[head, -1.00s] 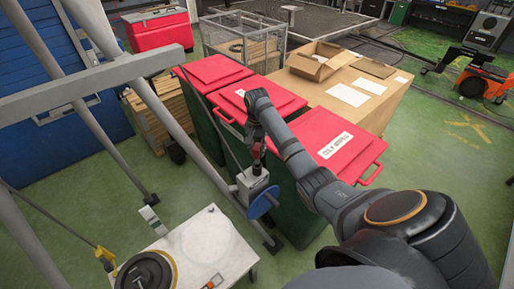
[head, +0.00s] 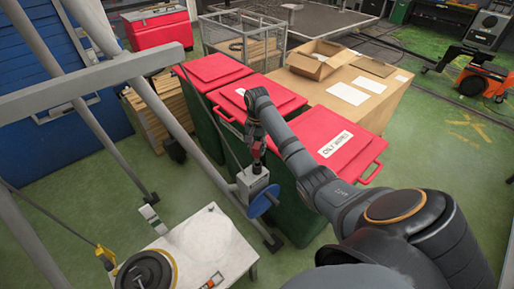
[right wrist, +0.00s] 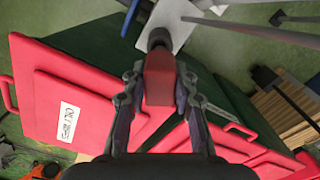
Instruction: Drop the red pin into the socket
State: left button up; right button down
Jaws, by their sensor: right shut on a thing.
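My right gripper (head: 258,150) is shut on the red pin (right wrist: 160,78), whose red body sits between the two fingers in the right wrist view. A dark round end shows beyond the red body. In the head view the gripper points down just above a grey box (head: 250,184) with a blue handwheel (head: 264,201) on its side. The pin is small and partly hidden by the fingers there. The socket opening cannot be made out, and I cannot tell whether the pin's lower end touches the box. My left gripper is not in view.
Red-lidded green bins (head: 340,150) stand close behind and right of the box. A grey slanted post (head: 180,130) and crossbeam are at left. A white table (head: 210,245) with a dark round disc (head: 145,272) is at front left.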

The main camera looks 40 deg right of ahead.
aim_at(257, 162)
jog(key=shift+f+b, duration=0.9)
jog(key=shift+f, duration=1.85)
jog(key=c, duration=1)
grip_release()
notch_tip(257, 162, up, 8)
jog(key=shift+f, duration=0.25)
